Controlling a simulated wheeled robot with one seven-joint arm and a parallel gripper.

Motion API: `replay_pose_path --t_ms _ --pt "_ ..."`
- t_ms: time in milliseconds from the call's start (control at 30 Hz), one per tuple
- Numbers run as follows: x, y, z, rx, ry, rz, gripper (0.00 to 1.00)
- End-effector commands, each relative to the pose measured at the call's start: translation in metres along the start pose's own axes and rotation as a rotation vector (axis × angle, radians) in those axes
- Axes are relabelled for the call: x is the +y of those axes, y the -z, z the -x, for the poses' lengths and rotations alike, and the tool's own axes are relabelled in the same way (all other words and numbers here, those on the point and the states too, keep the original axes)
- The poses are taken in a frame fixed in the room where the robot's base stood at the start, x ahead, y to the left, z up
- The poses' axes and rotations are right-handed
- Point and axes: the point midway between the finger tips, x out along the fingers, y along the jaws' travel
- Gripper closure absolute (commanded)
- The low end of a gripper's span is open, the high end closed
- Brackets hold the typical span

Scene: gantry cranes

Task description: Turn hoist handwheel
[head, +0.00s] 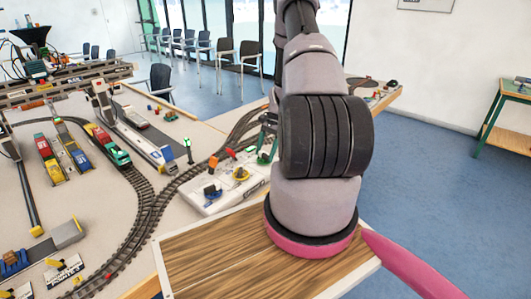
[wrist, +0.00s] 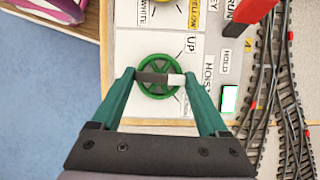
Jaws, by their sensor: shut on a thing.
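The green hoist handwheel (wrist: 146,92) lies on the white control panel (wrist: 128,45) in the wrist view, beside the words "UP" and "HOIST". In the head view my gripper (head: 267,138) reaches down to the far right end of the panel (head: 205,208). My arm hides part of that area, and the wheel shows only as a small green patch (head: 264,157).
Rail tracks (head: 150,195) with model trains (head: 108,146) run left of the panel. A wooden board (head: 212,255) lies in front.

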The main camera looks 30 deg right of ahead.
Motion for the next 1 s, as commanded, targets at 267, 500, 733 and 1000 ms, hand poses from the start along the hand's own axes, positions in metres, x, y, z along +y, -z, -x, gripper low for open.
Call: replay_pose_path --t_ms 267,500,733,1000 --pt "-0.0007 0.0006 0.0009 0.002 -0.022 0.056 0.78" --pt "-0.0008 0.0007 0.0009 0.002 -0.024 0.061 0.78" --pt "-0.0008 0.0007 0.0009 0.002 -0.024 0.061 0.03" --pt "-0.0007 0.0004 0.0016 0.001 -0.024 0.06 0.0"
